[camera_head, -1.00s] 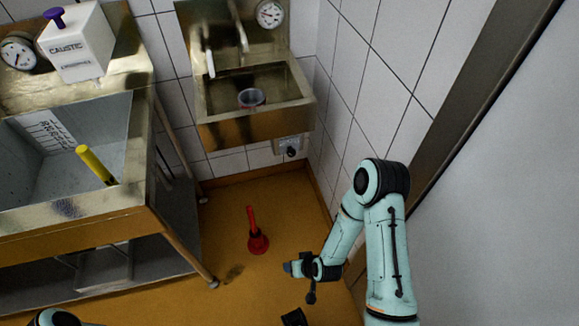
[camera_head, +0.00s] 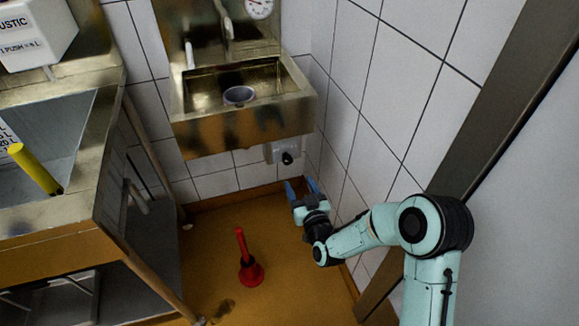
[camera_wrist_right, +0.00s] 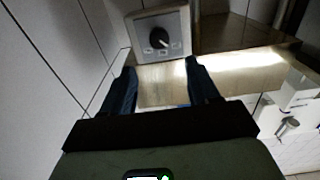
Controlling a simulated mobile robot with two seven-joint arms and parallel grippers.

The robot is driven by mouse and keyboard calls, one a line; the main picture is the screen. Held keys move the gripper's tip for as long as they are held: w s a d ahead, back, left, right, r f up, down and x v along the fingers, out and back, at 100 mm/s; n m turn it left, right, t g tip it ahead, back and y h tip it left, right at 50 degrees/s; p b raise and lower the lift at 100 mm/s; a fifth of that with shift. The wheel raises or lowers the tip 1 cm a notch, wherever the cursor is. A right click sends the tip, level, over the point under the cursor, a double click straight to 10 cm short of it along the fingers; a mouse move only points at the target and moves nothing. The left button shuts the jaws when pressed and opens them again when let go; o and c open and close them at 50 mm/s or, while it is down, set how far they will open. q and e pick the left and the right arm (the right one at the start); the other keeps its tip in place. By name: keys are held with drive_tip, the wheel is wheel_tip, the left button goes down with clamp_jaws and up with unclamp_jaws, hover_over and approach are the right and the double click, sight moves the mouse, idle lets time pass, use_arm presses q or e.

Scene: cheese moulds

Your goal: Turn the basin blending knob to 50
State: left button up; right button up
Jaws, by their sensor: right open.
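The blending knob (camera_head: 287,158) is a small black knob on a pale box under the front of the steel basin (camera_head: 245,131). In the right wrist view the black knob (camera_wrist_right: 159,38) sits on a grey plate with small pale marks, too small to read. My right gripper (camera_head: 300,187) is open and empty, below the knob and apart from it. In the right wrist view its two blue fingers (camera_wrist_right: 160,68) are spread, with the knob beyond the fingertips. My left gripper is out of view.
A red plunger (camera_head: 250,270) stands on the orange floor, left of my right gripper. A tiled wall (camera_head: 350,110) is close on the right. A steel sink table (camera_head: 75,235) with a yellow-handled tool (camera_head: 35,168) is at the left. The floor below the basin is otherwise clear.

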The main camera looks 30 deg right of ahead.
sight(288, 161)
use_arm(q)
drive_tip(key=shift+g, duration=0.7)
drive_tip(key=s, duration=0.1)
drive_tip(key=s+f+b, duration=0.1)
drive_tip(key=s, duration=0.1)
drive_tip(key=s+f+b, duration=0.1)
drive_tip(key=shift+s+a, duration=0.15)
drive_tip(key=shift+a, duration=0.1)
use_arm(e)
drive_tip(key=x, duration=0.9)
drive_tip(key=shift+w+f, duration=0.1)
drive_tip(key=shift+w, duration=0.15)
drive_tip(key=c, duration=1)
